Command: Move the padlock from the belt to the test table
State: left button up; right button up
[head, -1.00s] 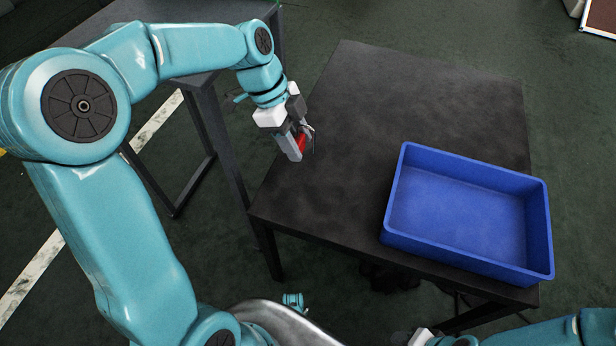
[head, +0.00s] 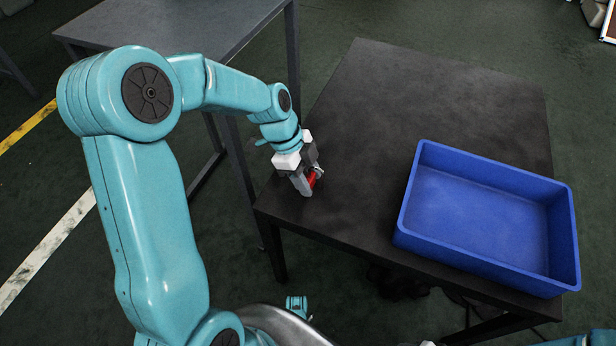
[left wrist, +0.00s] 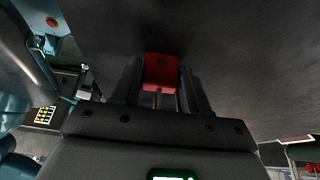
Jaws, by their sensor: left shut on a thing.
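The red padlock (head: 312,179) is held between the fingers of my left gripper (head: 308,187), which is shut on it. In the head view, they are over the left corner of the black table (head: 420,110), to the left of the blue bin. The left wrist view shows the padlock's red body (left wrist: 161,72) between the two dark fingers. I cannot tell whether the padlock touches the tabletop. The fingers of my right gripper are outside the head view.
An open, empty blue bin (head: 412,210) stands on the right front part of the black table. The back and middle of the tabletop are clear. A grey table (head: 200,25) stands at the upper left, with a gap between it and the black table.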

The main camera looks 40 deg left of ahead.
pick_arm(q)
jog(key=shift+f, duration=0.15)
jog(key=o, duration=1.1)
jog(key=shift+a+r, duration=0.1)
jog(key=shift+r, duration=0.35)
jog(key=p+v, duration=0.3)
jog(key=v, duration=0.8)
jog(key=shift+r, duration=0.25)
jog(key=shift+s+a, duration=0.1)
